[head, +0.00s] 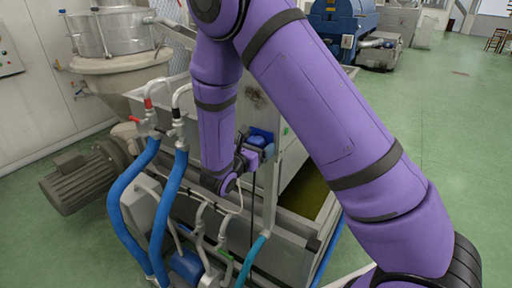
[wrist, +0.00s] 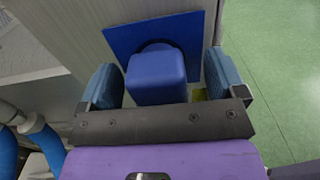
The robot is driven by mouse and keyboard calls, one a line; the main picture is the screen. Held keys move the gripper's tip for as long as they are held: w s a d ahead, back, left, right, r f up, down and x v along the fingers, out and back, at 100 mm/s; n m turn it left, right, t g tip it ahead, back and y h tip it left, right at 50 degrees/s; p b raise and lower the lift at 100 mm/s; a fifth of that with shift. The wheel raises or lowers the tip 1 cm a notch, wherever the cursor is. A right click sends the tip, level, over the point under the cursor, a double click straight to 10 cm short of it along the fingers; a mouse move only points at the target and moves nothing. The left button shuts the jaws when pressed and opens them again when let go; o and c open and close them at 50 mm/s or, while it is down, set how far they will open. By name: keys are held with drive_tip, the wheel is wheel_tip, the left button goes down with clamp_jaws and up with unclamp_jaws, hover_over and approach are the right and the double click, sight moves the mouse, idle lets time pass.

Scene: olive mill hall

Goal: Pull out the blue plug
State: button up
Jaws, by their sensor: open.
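The blue plug (wrist: 157,77) sticks out from a blue square plate (wrist: 193,32) on the side of a grey metal machine. A dark ring shows around its base. In the wrist view my gripper (wrist: 163,85) is open, with one blue-grey finger on each side of the plug. Gaps show between the plug and both fingers; the right gap looks a little wider. In the head view the plug (head: 257,141) and plate (head: 266,132) show small beside the end of my arm. My gripper's fingers are hard to make out there.
Blue hoses (head: 172,205) with metal pipes run down left of my arm. A grey motor (head: 80,180) stands at the far left. A trough (head: 314,195) lies right of the plug. Open green floor (head: 440,130) extends to the right.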

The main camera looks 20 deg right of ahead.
drive_tip(key=shift+c, duration=0.2)
drive_tip(key=c, duration=1.5)
drive_tip(key=shift+v, duration=3)
